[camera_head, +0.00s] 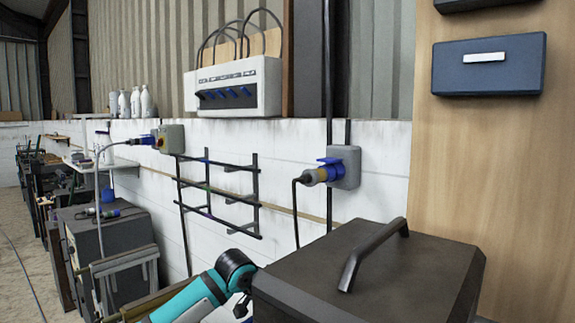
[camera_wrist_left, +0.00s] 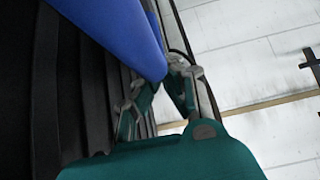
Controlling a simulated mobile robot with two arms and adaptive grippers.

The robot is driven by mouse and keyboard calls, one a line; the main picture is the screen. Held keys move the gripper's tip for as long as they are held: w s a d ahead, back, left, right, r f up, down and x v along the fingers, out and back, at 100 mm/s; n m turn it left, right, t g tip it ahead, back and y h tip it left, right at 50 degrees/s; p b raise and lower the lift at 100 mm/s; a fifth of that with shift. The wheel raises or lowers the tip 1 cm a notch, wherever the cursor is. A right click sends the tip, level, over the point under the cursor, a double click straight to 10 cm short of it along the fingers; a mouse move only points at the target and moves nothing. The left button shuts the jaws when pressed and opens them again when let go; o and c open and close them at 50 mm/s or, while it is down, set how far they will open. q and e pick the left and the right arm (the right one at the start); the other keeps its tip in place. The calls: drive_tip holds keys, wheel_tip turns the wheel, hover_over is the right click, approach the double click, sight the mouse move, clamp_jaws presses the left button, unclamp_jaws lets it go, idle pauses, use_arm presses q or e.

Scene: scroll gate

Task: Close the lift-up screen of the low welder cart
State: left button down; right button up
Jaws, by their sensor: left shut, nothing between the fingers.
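A dark box with a bar handle on its top, likely the welder cart (camera_head: 365,268), fills the lower right of the head view. Its front and any lift-up screen are out of sight there. My left arm comes in at the bottom, with the left gripper (camera_head: 243,305) low beside the box's left edge, partly cut off. In the left wrist view the left gripper (camera_wrist_left: 163,82) is shut and empty. It is close to a smooth blue part (camera_wrist_left: 118,28) and a dark ridged surface (camera_wrist_left: 65,90). I cannot tell whether the blue part is the screen or whether they touch. My right gripper is not in view.
A grey socket with a blue plug (camera_head: 343,168) and hanging cable is on the white wall behind. A black rack (camera_head: 218,195) is fixed further left. A grey cabinet (camera_head: 120,235) stands at left. A wooden panel (camera_head: 470,170) rises behind the box at right.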

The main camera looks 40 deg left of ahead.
use_arm(q)
wheel_tip(320, 180, down, 4)
drive_tip(key=shift+f+b, duration=0.15)
drive_tip(key=shift+b, duration=0.2)
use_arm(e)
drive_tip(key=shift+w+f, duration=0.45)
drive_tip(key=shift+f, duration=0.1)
use_arm(q)
drive_tip(key=shift+s+f, duration=0.1)
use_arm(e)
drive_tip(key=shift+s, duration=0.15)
use_arm(q)
drive_tip(key=shift+d, duration=0.1)
